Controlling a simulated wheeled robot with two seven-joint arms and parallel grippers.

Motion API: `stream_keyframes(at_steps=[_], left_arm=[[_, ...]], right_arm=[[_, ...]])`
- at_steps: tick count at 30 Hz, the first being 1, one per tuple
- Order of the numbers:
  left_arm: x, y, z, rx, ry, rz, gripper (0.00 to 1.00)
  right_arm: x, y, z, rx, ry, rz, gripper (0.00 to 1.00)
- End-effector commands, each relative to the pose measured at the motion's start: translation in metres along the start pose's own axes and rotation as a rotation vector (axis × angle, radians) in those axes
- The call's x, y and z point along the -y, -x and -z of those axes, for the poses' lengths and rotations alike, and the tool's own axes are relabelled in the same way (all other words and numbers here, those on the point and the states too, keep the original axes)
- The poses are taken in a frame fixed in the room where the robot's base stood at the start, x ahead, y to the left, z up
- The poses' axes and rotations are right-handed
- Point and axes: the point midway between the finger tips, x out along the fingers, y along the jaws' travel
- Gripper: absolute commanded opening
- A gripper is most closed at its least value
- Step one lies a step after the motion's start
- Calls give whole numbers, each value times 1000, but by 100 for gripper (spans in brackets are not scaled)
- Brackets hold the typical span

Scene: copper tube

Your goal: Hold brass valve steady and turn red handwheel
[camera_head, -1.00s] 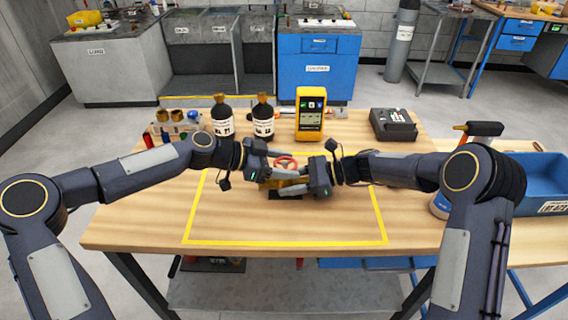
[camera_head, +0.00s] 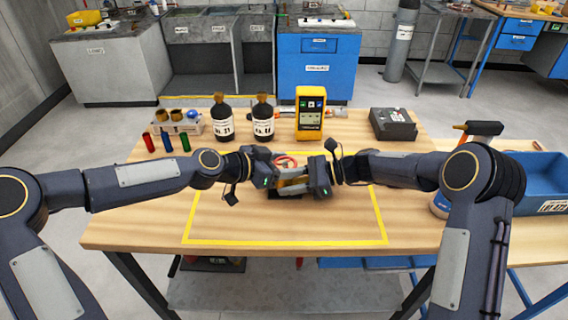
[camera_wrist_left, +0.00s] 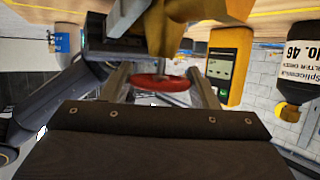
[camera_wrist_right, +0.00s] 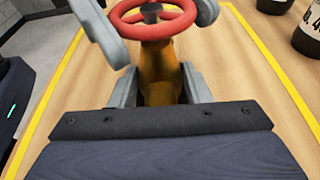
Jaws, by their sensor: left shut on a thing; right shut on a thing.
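The brass valve (camera_head: 292,182) stands inside the yellow-taped square, mostly covered by my grippers in the head view. Its red handwheel (camera_head: 285,160) shows just above them. My right gripper (camera_wrist_right: 160,92) is shut on the brass valve body (camera_wrist_right: 160,70), with a finger on each side. My left gripper (camera_wrist_left: 163,85) is shut on the red handwheel (camera_wrist_left: 160,82), whose rim lies between its two fingers. The handwheel (camera_wrist_right: 152,20) also shows in the right wrist view, with the left gripper's grey fingers on both sides of it.
Two dark bottles (camera_head: 222,118) and a yellow meter (camera_head: 310,115) stand behind the valve. Red, blue and green small cylinders (camera_head: 166,141) stand at the back left near a rack. A dark device (camera_head: 393,125) sits back right. The front of the taped square is clear.

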Motion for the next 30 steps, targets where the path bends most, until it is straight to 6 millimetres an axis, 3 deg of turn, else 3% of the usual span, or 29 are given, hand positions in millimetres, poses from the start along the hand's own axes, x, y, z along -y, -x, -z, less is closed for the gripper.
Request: stream_keyframes(at_steps=[2,3,8,20,30], left_arm=[[0,0,0,0,0,-1,31],[0,0,0,0,0,-2,55],[0,0,0,0,0,-2,76],[2,9,0,0,1,2,76],[2,76,-1,0,3,5,76]], right_arm=[[0,0,1,-1,-1,2,30],[0,0,1,-1,-1,2,30],[0,0,1,-1,-1,2,30],[0,0,0,-1,0,1,30],[0,0,0,-1,0,1,30]])
